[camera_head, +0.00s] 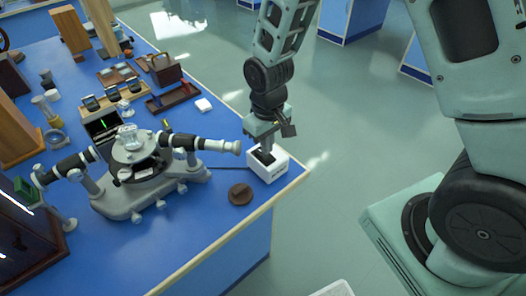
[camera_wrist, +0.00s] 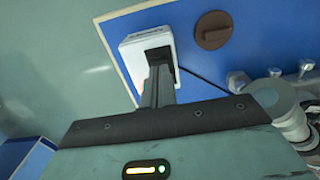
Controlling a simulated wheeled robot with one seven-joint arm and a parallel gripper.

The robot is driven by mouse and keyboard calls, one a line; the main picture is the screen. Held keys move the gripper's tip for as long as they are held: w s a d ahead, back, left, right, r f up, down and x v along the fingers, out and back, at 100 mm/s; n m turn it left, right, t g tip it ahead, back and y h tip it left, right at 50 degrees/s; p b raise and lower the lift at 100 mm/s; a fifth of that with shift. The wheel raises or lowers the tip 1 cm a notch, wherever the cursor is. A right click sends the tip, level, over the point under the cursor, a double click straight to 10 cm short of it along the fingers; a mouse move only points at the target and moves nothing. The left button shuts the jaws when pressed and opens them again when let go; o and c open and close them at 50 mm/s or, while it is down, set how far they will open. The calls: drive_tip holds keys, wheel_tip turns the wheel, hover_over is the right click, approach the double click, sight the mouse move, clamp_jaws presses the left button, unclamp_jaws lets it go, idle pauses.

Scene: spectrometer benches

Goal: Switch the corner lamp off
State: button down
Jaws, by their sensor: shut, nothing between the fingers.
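A small white box (camera_head: 279,171) stands at the near right corner of the blue bench, with a dark switch-like patch on its top. Dark lettering marks its side, and a dark cable runs from it toward the spectrometer. No lamp head shows on it, so I cannot tell whether it is the lamp or its supply. My gripper (camera_head: 266,148) points down at the box with its fingers shut and empty. In the wrist view the fingertips (camera_wrist: 160,68) overlap the dark patch on the white box (camera_wrist: 135,50). I cannot tell whether they touch it; they hide part of the patch.
A spectrometer (camera_head: 140,165) with two telescope tubes stands left of the box, one tube end close to it. A round brown knob-like disc (camera_head: 240,194) lies in front of the box. The bench edge (camera_head: 250,228) is near, with open floor (camera_head: 345,120) beyond.

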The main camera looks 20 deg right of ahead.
drive_tip(key=shift+f+b, duration=0.65)
drive_tip(key=shift+f, duration=0.3)
idle(0.4)
drive_tip(key=shift+r, duration=0.1)
wheel_tip(320, 180, up, 7)
drive_tip(key=p, duration=0.6)
idle(0.6)
drive_tip(key=s+a+r+n, duration=0.2)
drive_tip(key=s+a+r, duration=0.1)
drive_tip(key=s+r, duration=0.4)
drive_tip(key=s+a+r+n, duration=0.2)
drive_tip(key=s+r, duration=0.6)
drive_tip(key=s, duration=0.5)
drive_tip(key=shift+a+r+y, duration=0.3)
drive_tip(key=shift+a, duration=0.35)
